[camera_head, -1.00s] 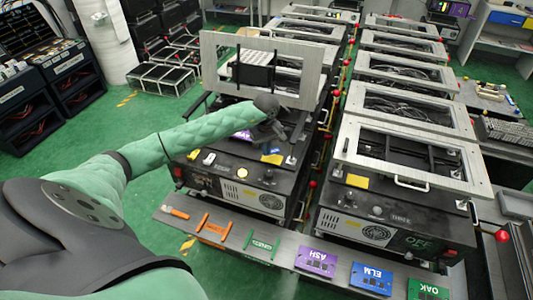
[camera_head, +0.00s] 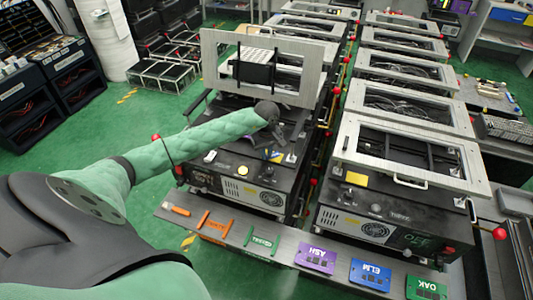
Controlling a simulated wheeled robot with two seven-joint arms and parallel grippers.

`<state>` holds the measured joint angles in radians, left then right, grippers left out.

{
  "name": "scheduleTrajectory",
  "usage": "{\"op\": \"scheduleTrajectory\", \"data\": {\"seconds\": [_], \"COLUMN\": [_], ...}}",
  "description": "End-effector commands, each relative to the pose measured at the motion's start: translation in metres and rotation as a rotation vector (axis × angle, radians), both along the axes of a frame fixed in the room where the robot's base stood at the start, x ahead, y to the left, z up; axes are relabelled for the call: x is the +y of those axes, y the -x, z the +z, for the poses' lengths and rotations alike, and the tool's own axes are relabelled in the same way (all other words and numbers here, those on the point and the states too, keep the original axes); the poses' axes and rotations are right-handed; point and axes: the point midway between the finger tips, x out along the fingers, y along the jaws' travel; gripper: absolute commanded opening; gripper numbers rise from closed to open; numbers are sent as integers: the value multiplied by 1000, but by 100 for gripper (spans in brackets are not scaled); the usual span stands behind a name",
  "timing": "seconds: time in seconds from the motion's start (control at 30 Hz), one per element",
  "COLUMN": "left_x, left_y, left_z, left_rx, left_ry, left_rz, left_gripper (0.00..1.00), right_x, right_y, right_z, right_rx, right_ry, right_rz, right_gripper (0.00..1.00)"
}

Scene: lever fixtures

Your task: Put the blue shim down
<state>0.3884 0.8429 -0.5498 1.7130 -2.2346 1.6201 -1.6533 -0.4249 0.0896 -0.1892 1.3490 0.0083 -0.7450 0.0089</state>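My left gripper (camera_head: 275,143) is over the top of the near-left black lever fixture (camera_head: 228,182), in front of its raised grey frame. Its fingers are dark and small against the dark fixture, so I cannot tell whether they are open or shut. I cannot make out a blue shim in or under the fingers. A blue block marked ELM (camera_head: 371,275) lies on the grey front shelf (camera_head: 341,262), away from the gripper; I cannot tell whether it is the shim. My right gripper is not in view.
A purple ASH block (camera_head: 316,259) and a green OAK block (camera_head: 426,287) flank the blue one. Orange and green handled pieces (camera_head: 214,227) lie further left on the shelf. A second fixture with a flat frame (camera_head: 410,160) stands to the right. Red knobs line the gap between fixtures.

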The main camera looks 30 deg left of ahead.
Motion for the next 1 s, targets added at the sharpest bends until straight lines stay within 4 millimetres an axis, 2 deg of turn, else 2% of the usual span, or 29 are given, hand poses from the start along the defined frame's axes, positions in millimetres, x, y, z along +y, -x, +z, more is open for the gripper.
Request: {"op": "scheduleTrajectory", "data": {"seconds": [0.53,0.67,0.77,0.87,1.0], "left_x": [0,0,0,0,1], "left_y": [0,-1,-1,-1,-1], "left_z": [3,7,12,20,34], "left_rx": [0,-2,-1,-1,-3], "left_ry": [1,0,0,0,-1], "left_rz": [0,0,-1,-1,0], "left_gripper": [24,24,24,24,24], "right_x": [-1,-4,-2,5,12], "right_y": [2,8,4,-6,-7], "right_z": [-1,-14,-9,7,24], "right_rx": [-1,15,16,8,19], "right_ry": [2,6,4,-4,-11], "right_rz": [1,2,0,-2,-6], "right_gripper": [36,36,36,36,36]}}
